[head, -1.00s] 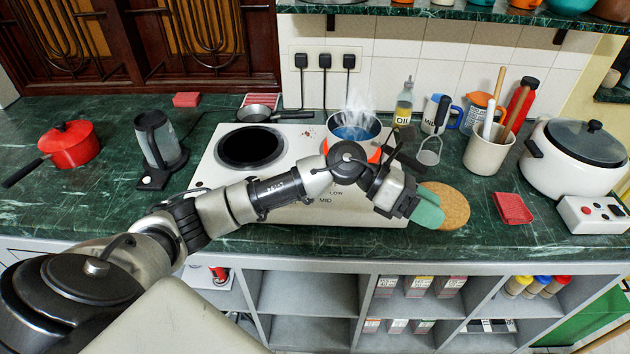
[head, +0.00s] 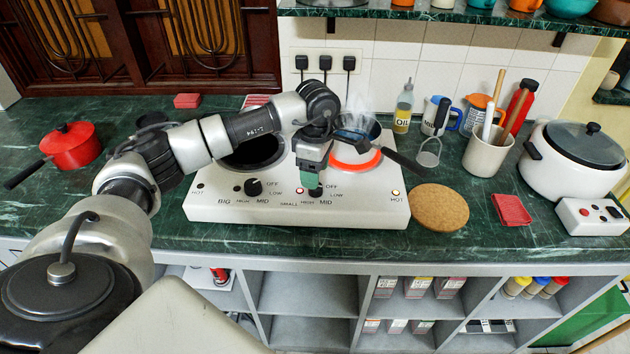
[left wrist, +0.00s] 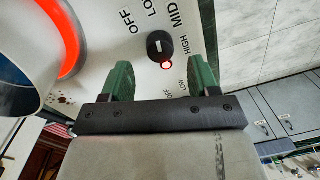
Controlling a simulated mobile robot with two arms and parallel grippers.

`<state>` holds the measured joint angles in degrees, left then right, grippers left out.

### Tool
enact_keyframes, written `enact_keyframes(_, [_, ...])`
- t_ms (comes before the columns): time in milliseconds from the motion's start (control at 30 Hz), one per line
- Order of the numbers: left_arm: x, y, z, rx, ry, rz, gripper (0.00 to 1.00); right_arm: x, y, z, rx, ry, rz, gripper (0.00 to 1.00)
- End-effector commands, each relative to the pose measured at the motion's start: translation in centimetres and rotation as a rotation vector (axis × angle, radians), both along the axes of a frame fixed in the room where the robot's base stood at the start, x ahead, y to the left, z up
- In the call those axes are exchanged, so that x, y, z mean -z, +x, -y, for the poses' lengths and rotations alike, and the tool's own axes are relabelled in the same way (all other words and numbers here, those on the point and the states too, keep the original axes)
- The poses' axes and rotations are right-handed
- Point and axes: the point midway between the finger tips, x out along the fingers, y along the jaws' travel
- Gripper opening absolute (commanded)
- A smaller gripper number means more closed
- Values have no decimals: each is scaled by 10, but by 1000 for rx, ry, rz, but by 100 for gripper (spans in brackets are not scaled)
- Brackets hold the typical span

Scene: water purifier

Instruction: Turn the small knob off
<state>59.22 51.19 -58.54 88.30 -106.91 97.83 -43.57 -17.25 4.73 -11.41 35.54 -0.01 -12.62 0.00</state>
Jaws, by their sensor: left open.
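The small knob (head: 316,192) is a dark round dial on the front panel of the white two-burner stove (head: 230,205), mostly hidden by my gripper in the head view. In the left wrist view the small knob (left wrist: 160,45) shows clearly, ringed by OFF, LOW, MID and HIGH labels. A red light (left wrist: 166,65) glows beside it. My left gripper (head: 312,182) points down at the panel. Its green fingers (left wrist: 160,80) are open and empty, apart to either side of the knob's line, with the knob a little ahead of them. My right gripper is out of view.
A steaming pot (head: 354,130) sits on the glowing orange small burner (head: 355,168), its handle reaching right. The big knob (head: 254,187) is to the left. A round cork mat (head: 438,207) lies right of the stove. A red pot (head: 70,147) stands far left.

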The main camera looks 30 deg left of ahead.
Motion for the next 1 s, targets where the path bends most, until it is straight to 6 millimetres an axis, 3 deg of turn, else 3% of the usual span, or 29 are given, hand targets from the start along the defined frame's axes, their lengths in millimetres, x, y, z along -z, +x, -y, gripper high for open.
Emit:
enact_keyframes(100, [19, -2, 1, 0, -1, -2, 60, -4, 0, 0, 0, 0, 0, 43])
enact_keyframes(300, [37, -2, 1, -1, -1, 0, 60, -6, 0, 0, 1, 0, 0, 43])
enact_keyframes(633, [40, -2, 1, 0, -2, 1, 59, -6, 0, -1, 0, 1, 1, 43])
enact_keyframes(933, [40, -2, 1, 0, -2, 1, 13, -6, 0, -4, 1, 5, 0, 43])
enact_keyframes(1000, [40, -2, 1, 0, -2, 1, 11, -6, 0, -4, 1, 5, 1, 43])
